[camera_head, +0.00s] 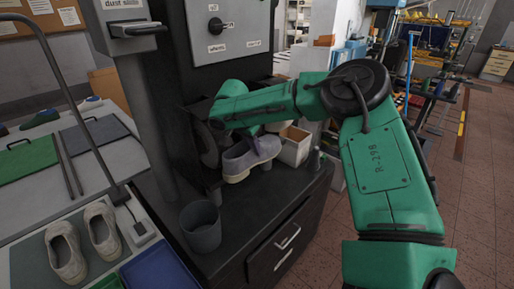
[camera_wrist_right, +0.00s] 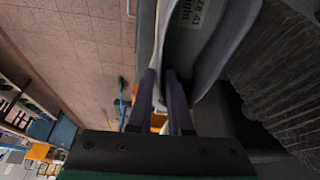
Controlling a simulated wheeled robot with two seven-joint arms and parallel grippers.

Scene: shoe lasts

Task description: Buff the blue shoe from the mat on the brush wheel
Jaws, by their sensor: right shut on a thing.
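My right gripper (camera_wrist_right: 164,90) is shut on the shoe's upper edge; in the right wrist view the shoe's inside (camera_wrist_right: 200,45) shows a size label. In that view the brush bristles (camera_wrist_right: 275,75) are close to the right of the shoe; I cannot tell whether they touch. In the head view the fingers are mostly hidden by my arm. The mat (camera_head: 30,262) at lower left holds two beige shoes (camera_head: 67,252). My left gripper is not in view.
A grey cup (camera_head: 201,226) stands on the black bench in front of the wheel. A white box (camera_head: 293,145) and a small bottle (camera_head: 315,159) stand right of the shoe. A blue tray (camera_head: 158,270) is at lower left. A post (camera_head: 147,115) rises left of the wheel.

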